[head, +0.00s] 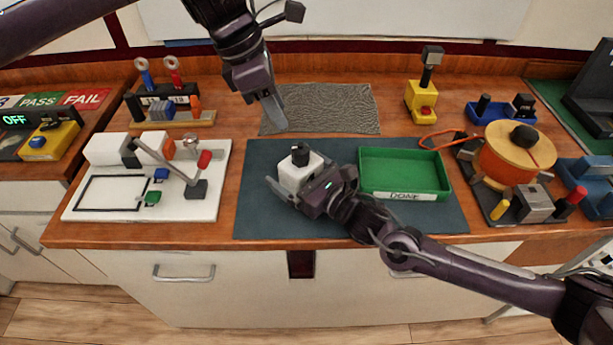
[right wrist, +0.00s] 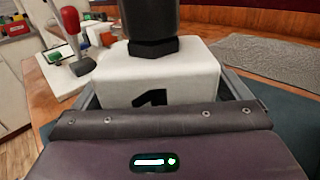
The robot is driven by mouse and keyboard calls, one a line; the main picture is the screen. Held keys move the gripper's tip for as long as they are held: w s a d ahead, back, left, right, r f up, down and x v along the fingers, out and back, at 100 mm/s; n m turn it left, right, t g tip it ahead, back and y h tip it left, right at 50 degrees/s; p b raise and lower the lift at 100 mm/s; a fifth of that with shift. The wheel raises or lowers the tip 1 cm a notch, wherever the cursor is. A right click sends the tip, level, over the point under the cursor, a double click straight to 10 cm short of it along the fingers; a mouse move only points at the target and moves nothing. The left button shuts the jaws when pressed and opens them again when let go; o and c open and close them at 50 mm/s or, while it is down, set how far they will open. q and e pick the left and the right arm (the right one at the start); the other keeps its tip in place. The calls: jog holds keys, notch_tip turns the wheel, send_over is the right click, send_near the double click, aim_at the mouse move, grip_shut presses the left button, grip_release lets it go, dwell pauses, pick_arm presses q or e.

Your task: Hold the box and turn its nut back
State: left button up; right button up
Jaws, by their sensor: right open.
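A white box (head: 293,177) stands on the dark mat, and a black nut (head: 300,155) sits on its top. In the right wrist view the box (right wrist: 155,75) carries a black mark on its near face, and a black hexagonal nut (right wrist: 153,46) is under a dark upright cylinder cut by the top edge. My right gripper (head: 297,182) is at the box, open, with its fingers along the box's two sides; contact is not clear. My left gripper (head: 274,112) hangs pointing down, above and left of the box, apart from it. Its finger gap is hidden.
A green tray (head: 405,196) marked DONE lies right of the box on the dark mat (head: 262,215). A white board with a red-knobbed lever (head: 204,160) stands left. A grey textured mat (head: 340,108) lies behind. An orange spool (head: 515,155) and other fixtures crowd the right.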

aim_at(301, 147)
jog(key=shift+w+a, duration=0.1)
jog(key=c, duration=1.3)
pick_arm(q)
jog(key=o, duration=0.4)
jog(key=shift+s+d, duration=0.1)
jog(key=shift+d, duration=0.05)
pick_arm(e)
jog(key=shift+c, duration=0.4)
pick_arm(q)
jog(key=shift+s+d+f+n+g+y, duration=0.15)
jog(key=shift+d+n+g+y, duration=0.25)
jog(key=shift+d+n+y, duration=0.65)
jog(key=f+n, duration=0.1)
jog(key=f, duration=0.2)
jog(key=d+f+n+y, duration=0.1)
jog(key=f+n, duration=0.1)
jog(key=w+f+n+y, duration=0.1)
jog(key=f+n, duration=0.1)
jog(key=f, duration=0.1)
jog(key=shift+d+f+n, duration=0.25)
jog(key=shift+d+f, duration=0.05)
jog(key=shift+d, duration=0.05)
